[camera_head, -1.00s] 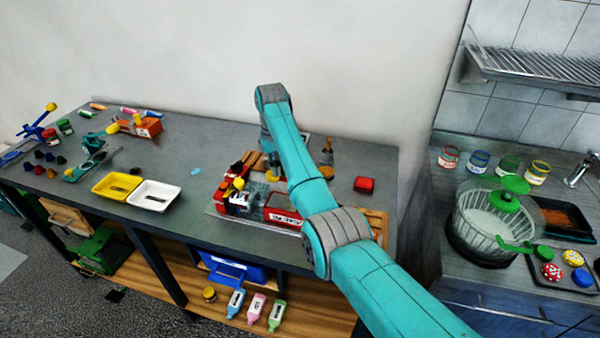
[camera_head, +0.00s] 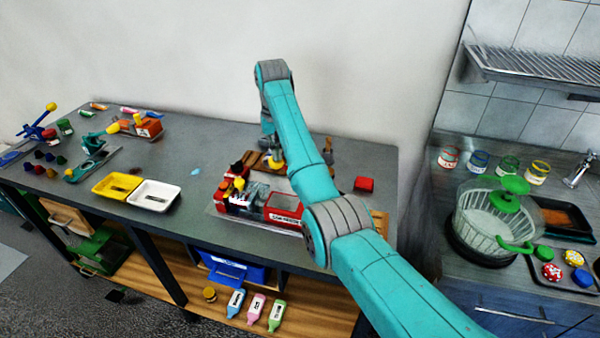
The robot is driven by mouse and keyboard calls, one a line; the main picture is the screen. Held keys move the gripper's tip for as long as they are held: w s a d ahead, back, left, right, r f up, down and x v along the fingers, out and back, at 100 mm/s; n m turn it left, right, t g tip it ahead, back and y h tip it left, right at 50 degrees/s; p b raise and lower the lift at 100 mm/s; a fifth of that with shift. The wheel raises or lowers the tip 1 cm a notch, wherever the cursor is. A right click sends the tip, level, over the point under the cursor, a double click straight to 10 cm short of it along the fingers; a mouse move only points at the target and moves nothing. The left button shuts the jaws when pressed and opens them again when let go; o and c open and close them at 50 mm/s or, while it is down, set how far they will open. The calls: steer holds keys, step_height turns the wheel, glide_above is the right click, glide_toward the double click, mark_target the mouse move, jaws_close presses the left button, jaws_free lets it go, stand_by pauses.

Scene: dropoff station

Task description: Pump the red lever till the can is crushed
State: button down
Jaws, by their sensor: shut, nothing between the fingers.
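The red can crusher (camera_head: 284,207) stands on the grey workbench, left of my forearm in the head view. A yellow knob (camera_head: 239,183) shows at its left end, beside red parts of the mechanism. The lever's exact angle is hard to make out. The can cannot be picked out clearly, and my arm covers the crusher's right side.
A yellow tray (camera_head: 117,186) and a white tray (camera_head: 153,195) lie to the left. Other lever devices stand at the far left. A sink counter with a salad spinner (camera_head: 494,217) is at the right.

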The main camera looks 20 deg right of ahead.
mark_target(275, 168)
steer(key=shift+f, duration=0.3)
steer(key=shift+w+a+f, duration=0.1)
steer(key=shift+a+f, duration=0.05)
steer(key=shift+f, duration=0.5)
steer(key=shift+w+a+f, duration=0.1)
steer(key=shift+a+f, duration=0.05)
steer(key=shift+f, duration=0.55)
steer(key=shift+a+f, duration=0.1)
steer(key=shift+f, duration=2.5)
steer(key=shift+s+d+r, duration=0.1)
steer(key=shift+d+r, duration=0.05)
steer(key=shift+r, duration=1.25)
steer(key=shift+s+d+r, duration=0.1)
steer(key=shift+r, duration=1.35)
steer(key=shift+d+r, duration=0.15)
steer(key=shift+r, duration=1.25)
